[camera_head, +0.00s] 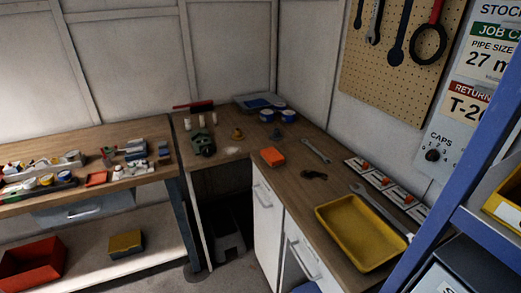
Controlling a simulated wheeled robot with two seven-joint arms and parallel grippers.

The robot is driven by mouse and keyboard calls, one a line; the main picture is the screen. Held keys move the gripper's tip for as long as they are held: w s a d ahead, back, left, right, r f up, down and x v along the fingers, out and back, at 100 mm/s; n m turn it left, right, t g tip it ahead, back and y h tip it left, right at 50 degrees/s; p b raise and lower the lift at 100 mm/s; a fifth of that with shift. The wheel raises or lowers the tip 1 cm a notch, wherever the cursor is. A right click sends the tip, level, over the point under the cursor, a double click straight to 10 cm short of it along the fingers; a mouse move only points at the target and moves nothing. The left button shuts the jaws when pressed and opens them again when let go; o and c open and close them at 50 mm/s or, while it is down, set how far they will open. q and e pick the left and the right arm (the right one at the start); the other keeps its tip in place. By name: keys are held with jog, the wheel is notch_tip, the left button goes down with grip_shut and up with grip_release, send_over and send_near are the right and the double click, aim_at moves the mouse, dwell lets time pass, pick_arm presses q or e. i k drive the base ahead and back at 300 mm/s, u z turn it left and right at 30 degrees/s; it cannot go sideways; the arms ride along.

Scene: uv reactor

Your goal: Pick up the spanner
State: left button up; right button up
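A small grey spanner (315,150) lies flat on the wooden corner bench, behind the yellow tray. A larger grey spanner (380,209) lies on the same bench along the right side of the yellow tray (322,218). A grey spanner (375,22) and dark tools (401,35) hang on the pegboard (409,85) at the upper right. I cannot tell which spanner the task means. Neither of my grippers shows in this view.
A row of white cards (385,182) lies along the right wall. A blue rack (455,185) blocks the right foreground. The left bench (130,182) is cluttered.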

aim_at(325, 158)
jog(key=u, duration=0.9)
jog(key=i, duration=1.55)
jog(key=z, duration=2.95)
